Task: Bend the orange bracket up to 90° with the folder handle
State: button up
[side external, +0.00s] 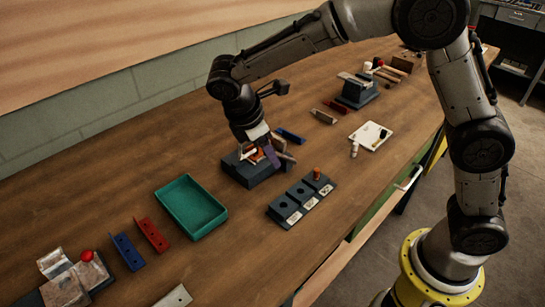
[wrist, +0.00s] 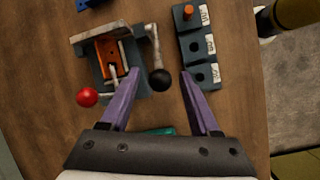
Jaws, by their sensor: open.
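The orange bracket (wrist: 106,52) lies in the folder (wrist: 130,73), a dark block with light metal plates. A clamp lever with a red knob (wrist: 87,97) reaches over the bracket. The folder handle, a metal bar ending in a black knob (wrist: 160,80), is on the folder's right side in the wrist view. My gripper (wrist: 162,74) is open and empty, with purple fingers either side of the black knob, the left finger near the folder. In the side view my gripper (side external: 266,152) is over the folder (side external: 250,171) and hides most of the bracket. Contact with the knob cannot be told.
A dark block with several holes (side external: 300,199) and an orange peg stands beside the folder. A green tray (side external: 190,207), a red bracket (side external: 151,234) and a blue bracket (side external: 127,251) lie to the left. A white board (side external: 371,136) lies to the right.

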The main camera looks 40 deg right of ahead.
jog(key=shift+x, duration=1.95)
jog(key=shift+c, duration=0.3)
grip_shut()
